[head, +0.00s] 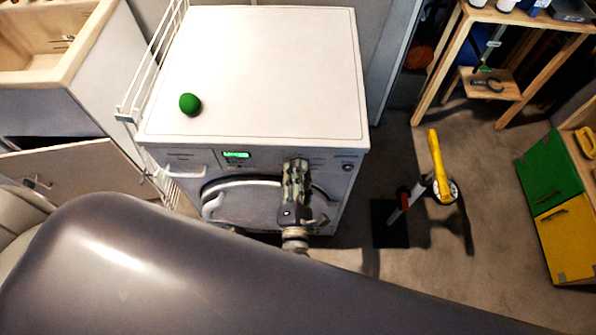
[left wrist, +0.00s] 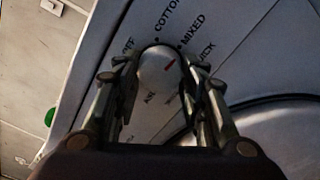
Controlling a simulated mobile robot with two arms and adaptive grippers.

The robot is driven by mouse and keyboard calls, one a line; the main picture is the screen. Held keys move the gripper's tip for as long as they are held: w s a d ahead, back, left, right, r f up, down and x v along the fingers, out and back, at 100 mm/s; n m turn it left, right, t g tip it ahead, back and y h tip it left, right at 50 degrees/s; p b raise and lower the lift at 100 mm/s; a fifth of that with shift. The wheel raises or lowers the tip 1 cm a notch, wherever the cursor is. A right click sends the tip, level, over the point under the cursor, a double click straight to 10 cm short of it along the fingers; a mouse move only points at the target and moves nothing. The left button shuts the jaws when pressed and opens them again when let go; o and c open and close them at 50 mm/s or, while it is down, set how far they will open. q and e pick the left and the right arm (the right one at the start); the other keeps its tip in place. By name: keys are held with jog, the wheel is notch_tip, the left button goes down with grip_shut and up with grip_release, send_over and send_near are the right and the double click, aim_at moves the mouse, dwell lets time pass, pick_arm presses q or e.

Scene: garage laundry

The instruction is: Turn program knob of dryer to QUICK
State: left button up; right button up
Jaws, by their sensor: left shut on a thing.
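The white dryer (head: 250,75) stands in the middle of the head view, with a lit green display (head: 236,155) on its front panel. My left gripper (head: 296,168) is at the panel, right of the display, and hides the knob there. In the left wrist view, my left gripper (left wrist: 160,65) is shut on the round grey program knob (left wrist: 157,73), one finger on each side. The knob's red mark points up and right, roughly toward the MIXED label (left wrist: 191,29). The QUICK label (left wrist: 206,53) is further clockwise, partly behind a finger. My right gripper is not in view.
A green ball (head: 190,104) lies on the dryer's top. A white rack (head: 150,60) stands along its left side, near a sink cabinet (head: 60,110). A yellow-handled tool (head: 436,155) stands on the floor to the right. My large grey arm covers the bottom.

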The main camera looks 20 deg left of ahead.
pick_arm(q)
jog(key=m+p, duration=0.4)
jog(key=m, duration=0.6)
jog(key=shift+r+p, duration=0.15)
jog(key=shift+p, duration=0.15)
jog(key=shift+m, duration=0.4)
jog(key=o, duration=1.1)
jog(key=shift+c, duration=0.2)
jog(key=v, duration=1.2)
